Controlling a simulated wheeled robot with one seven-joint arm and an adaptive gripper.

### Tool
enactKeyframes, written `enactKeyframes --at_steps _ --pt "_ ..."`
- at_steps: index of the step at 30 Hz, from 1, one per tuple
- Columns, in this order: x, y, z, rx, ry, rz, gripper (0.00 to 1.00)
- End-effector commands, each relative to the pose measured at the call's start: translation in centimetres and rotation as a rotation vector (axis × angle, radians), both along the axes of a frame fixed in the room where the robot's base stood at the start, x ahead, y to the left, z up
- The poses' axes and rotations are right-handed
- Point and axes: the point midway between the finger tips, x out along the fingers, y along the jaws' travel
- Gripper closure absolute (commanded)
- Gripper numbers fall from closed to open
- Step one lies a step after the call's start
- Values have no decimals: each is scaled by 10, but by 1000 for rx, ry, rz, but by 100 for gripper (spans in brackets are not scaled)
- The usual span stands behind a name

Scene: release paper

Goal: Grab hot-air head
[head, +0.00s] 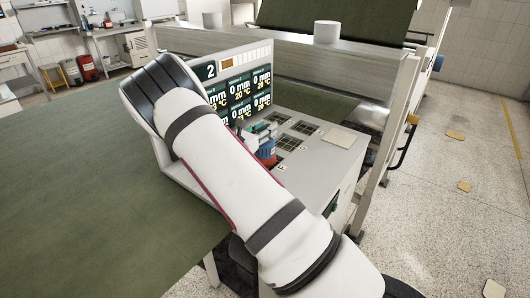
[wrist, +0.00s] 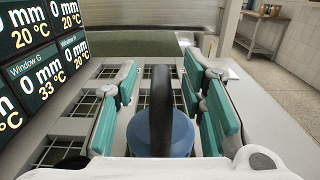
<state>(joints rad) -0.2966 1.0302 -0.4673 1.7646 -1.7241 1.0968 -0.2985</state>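The hot-air head (wrist: 180,138) is a rounded blue body with a black upright handle (wrist: 160,105), in the lower middle of the wrist view. In the head view its blue and red body (head: 267,153) stands on the panel's top, partly hidden by my arm and gripper. My gripper (wrist: 163,70) is open, with one teal-padded finger on each side of the handle. Visible gaps separate the pads from the handle. In the head view my gripper (head: 261,130) is small and directly above the head. The lower part of the head is hidden in the wrist view.
The panel top (head: 338,138) has several dark gridded windows. A display board (head: 238,88) with mm and °C readings stands upright close on the left. A metal frame (head: 392,110) rises on the right. A green surface (head: 80,190) lies at left.

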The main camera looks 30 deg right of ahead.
Motion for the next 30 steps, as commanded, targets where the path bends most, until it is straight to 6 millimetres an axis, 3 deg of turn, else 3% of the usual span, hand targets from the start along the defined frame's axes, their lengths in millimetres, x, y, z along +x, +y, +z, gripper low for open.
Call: enactKeyframes --at_steps 3,8,23,30 --pt "0 0 0 0 0 0 62" --pt "0 0 0 0 0 -1 99" --pt "0 0 4 -5 -5 -2 100" --pt "0 0 19 -4 -6 -2 100"
